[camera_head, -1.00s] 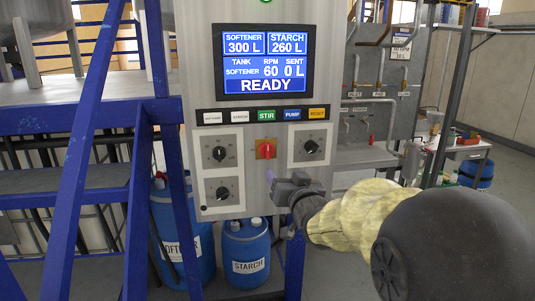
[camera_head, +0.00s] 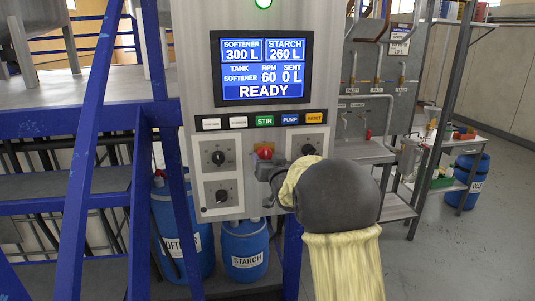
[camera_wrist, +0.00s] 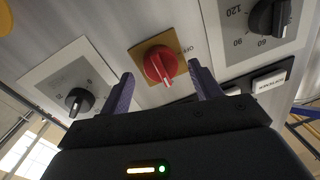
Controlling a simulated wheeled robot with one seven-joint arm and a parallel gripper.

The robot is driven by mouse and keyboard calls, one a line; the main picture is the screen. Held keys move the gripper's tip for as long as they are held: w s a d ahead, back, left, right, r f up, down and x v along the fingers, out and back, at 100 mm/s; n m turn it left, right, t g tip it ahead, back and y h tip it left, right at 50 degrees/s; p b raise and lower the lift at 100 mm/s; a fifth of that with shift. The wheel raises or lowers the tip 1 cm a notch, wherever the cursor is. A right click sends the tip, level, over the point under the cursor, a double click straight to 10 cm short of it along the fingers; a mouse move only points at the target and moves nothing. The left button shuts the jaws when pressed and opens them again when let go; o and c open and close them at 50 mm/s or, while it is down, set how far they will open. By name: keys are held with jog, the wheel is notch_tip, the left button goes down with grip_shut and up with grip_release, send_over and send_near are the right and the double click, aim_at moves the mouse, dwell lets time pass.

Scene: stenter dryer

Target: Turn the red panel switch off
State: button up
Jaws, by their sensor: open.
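The red panel switch (camera_head: 265,153) is a red rotary knob on a yellow-orange plate, low on the grey control panel (camera_head: 205,60). My gripper covers its lower part in the head view. My gripper (camera_wrist: 161,76) is open, with one purple finger on each side of the knob. I cannot tell whether the fingers touch it. In the head view my gripper (camera_head: 267,173) is just in front of the switch.
Black dials (camera_head: 218,158) flank the switch, with another dial (camera_head: 221,195) at lower left. A row of labelled buttons (camera_head: 265,121) sits above, under a screen (camera_head: 263,68) reading READY. Blue barrels (camera_head: 245,245) stand below. A blue metal frame (camera_head: 90,130) is on the left.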

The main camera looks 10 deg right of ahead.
jog(key=shift+w+a, duration=0.25)
jog(key=shift+w, duration=0.3)
jog(key=shift+d, duration=0.15)
jog(key=shift+d, duration=0.1)
jog(key=c, duration=1)
jog(key=shift+o, duration=0.2)
